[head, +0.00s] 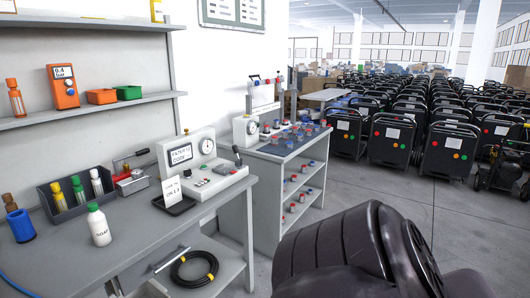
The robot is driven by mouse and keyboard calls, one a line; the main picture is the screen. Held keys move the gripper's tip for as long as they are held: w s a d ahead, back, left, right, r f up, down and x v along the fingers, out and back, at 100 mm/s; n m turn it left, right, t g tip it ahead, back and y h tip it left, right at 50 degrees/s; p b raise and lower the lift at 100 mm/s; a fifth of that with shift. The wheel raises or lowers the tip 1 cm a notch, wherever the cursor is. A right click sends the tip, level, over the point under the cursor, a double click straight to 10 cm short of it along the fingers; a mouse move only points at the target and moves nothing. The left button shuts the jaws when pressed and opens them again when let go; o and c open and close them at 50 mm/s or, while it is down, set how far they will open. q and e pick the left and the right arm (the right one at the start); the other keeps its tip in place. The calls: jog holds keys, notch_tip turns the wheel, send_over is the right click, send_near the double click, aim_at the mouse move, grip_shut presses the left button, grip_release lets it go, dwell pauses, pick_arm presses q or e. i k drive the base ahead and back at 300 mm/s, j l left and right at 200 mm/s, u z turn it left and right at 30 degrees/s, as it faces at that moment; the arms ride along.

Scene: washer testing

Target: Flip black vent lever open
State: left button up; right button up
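A black lever (237,155) stands tilted at the right end of the white filter test station (184,155) on the near workbench. The station has a round gauge (207,146) and a base panel with small red, green and black controls. The lever is small here, and I cannot tell its exact setting or read any label on it. Neither of my grippers shows in the head view. A large dark arm link of mine fills the lower right and hides the floor there.
The grey workbench (130,243) holds a white soap bottle (98,226), a bottle caddy (72,205), a blue cup (20,228), a red hand pump (131,182) and a black tray with a card (174,203). A second bench (266,200) stands behind; pressure washers (447,147) line the floor.

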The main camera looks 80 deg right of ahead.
aim_at(234, 147)
jog(key=k+z, duration=0.1)
jog(key=z, duration=2.2)
jog(key=i+l+u, duration=0.15)
jog(key=i+l, duration=0.2)
jog(key=i+l+u, duration=0.1)
jog(key=i+l, duration=0.35)
jog(key=i+l+u, duration=0.15)
jog(key=i+l, duration=0.2)
jog(key=i+l+u, duration=0.15)
jog(key=i+l, duration=0.2)
jog(key=l, duration=0.25)
jog(key=i+l+u, duration=0.1)
jog(key=i+l, duration=0.2)
jog(key=l, duration=0.25)
jog(key=i+l+u, duration=0.15)
jog(key=i+l, duration=0.15)
jog(key=l, duration=0.25)
jog(key=i+l+u, duration=0.15)
jog(key=i+l, duration=0.15)
jog(key=l, duration=0.3)
jog(key=i+l+u, duration=0.1)
jog(key=i+l, duration=0.15)
jog(key=l, duration=0.35)
